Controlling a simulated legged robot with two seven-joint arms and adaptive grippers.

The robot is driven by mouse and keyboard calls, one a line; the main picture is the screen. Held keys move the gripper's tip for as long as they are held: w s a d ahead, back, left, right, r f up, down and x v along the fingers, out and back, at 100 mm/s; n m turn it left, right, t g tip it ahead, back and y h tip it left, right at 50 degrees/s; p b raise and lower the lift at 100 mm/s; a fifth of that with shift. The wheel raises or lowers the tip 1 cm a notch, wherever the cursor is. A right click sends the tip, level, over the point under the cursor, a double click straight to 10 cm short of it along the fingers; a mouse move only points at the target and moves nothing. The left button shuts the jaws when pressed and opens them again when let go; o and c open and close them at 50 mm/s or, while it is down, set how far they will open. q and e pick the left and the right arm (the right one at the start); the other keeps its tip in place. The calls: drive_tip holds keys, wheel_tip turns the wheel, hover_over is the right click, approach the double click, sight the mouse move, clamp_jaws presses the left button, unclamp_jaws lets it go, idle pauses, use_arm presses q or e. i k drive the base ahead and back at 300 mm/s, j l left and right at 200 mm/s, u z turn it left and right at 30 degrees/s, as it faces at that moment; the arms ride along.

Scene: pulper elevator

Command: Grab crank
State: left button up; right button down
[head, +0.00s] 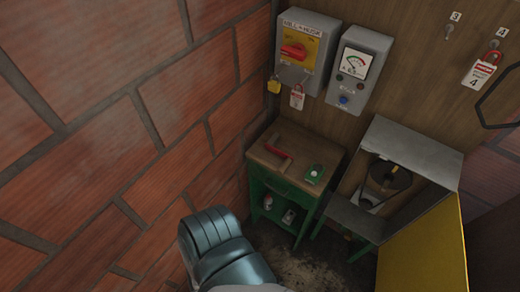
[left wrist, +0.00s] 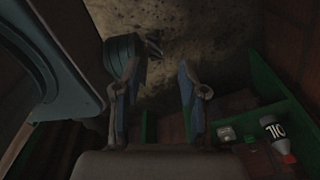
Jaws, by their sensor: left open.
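A dark tool with a red part, which looks like the crank (head: 280,161), lies on the wooden top of the green workbench (head: 328,185) in the head view. My left arm comes in at the bottom of the head view, in front of the bench and below the crank; its fingers do not show there. In the left wrist view my left gripper (left wrist: 158,92) has its fingers apart with nothing between them. It points at the dirt floor beside the green shelf; I cannot make out the crank in that view. My right gripper is in neither view.
A small green object (head: 314,174) lies right of the crank. The shelf below holds an oil bottle (left wrist: 276,133). A metal cabinet (head: 413,149) with an open yellow door (head: 428,250) stands right. A red-handled switch box (head: 307,50) hangs above; a brick wall (head: 110,130) borders the left.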

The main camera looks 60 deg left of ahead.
sight(269, 145)
drive_tip(key=u, duration=1.7)
